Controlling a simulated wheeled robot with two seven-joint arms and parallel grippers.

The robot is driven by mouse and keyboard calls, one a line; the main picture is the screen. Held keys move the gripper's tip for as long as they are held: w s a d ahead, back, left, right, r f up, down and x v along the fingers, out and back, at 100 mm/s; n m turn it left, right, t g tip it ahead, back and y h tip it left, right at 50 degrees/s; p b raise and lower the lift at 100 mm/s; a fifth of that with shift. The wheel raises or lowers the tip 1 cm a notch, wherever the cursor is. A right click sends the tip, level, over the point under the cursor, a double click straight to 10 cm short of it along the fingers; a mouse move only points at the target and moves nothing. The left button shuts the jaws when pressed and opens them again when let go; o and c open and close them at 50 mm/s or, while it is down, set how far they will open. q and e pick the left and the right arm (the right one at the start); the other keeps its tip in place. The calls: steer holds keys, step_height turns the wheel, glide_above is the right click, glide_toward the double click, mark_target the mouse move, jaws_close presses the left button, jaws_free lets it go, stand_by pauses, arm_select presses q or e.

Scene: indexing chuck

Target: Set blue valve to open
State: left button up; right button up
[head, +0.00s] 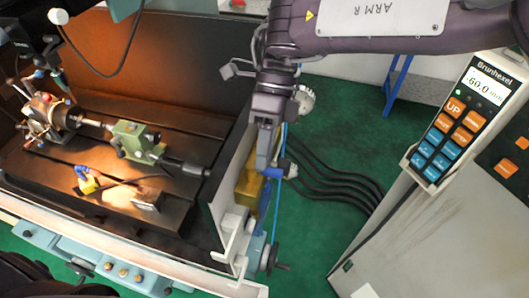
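My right gripper (264,163) points down beside the right end wall of the machine, with its fingers seen nearly edge-on. I cannot tell whether it is open or shut. A small blue handle (291,171), which looks like the blue valve, sits just right of the fingertips by a thin upright blue pipe (283,143). The gripper and arm partly hide this area, so I cannot tell the handle's setting or whether the fingers touch it. A yellow-brown block (247,190) is just below and left of the fingertips. My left gripper is not in view.
The machine table (100,205) carries an indexing chuck (45,115), a green tailstock (130,140) and a small blue-and-yellow tool (84,179). A control pendant (470,120) stands on a grey cabinet (440,235) at right. Black cables (335,185) cross the green floor.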

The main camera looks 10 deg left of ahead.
steer(key=b+v, duration=0.2)
steer(key=v, duration=0.5)
